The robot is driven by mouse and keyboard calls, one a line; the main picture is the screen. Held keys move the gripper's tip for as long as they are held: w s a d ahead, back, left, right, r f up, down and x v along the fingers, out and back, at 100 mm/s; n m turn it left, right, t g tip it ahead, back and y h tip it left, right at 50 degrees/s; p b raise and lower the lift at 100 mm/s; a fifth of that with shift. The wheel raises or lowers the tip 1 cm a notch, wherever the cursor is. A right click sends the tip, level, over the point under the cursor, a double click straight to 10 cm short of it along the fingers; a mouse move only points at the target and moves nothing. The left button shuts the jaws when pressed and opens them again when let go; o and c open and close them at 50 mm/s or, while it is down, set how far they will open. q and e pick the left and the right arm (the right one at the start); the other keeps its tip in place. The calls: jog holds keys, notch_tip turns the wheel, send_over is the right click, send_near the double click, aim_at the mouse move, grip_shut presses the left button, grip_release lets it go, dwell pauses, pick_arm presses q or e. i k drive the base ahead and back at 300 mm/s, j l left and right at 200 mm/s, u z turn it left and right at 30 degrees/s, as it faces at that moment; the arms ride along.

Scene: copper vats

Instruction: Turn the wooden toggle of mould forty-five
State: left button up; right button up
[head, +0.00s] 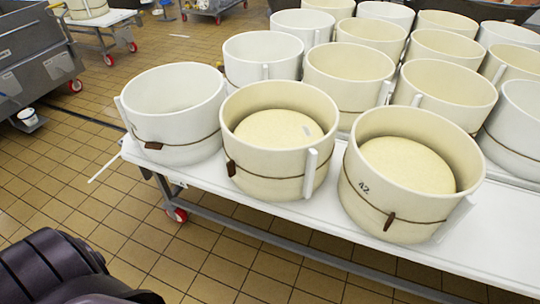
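Several cream round moulds stand on a white-topped table, each with a cord around it. The front right mould (440,208) bears a dark number that looks like 42, and its brown wooden toggle (390,221) hangs upright on the cord. The front middle mould (265,170) has an upright brown toggle (231,167) at its left. The front left mould (185,128) has a brown toggle (153,145) lying nearly level. I cannot read the number 45 on any mould. Neither gripper shows; a dark part of my arm fills the lower left corner.
The white table (290,212) on a wheeled metal frame has a bare front strip. More moulds crowd behind the front row. A grey metal bin (35,65) stands at the far left.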

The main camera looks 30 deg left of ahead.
aim_at(231, 170)
jog(key=k+j+z, duration=0.1)
jog(key=j, duration=0.4)
jog(key=k+j+z, duration=0.1)
jog(key=j, duration=0.35)
jog(key=k+j+z, duration=0.15)
jog(key=j, duration=0.35)
jog(key=k+j+z, duration=0.1)
jog(key=j, duration=0.35)
jog(key=k+j+z, duration=0.1)
jog(key=k+j, duration=0.2)
jog(key=k+j+z, duration=0.1)
jog(key=j, duration=0.45)
jog(key=k+j+z, duration=0.15)
jog(key=k+j, duration=0.15)
jog(key=j, duration=0.1)
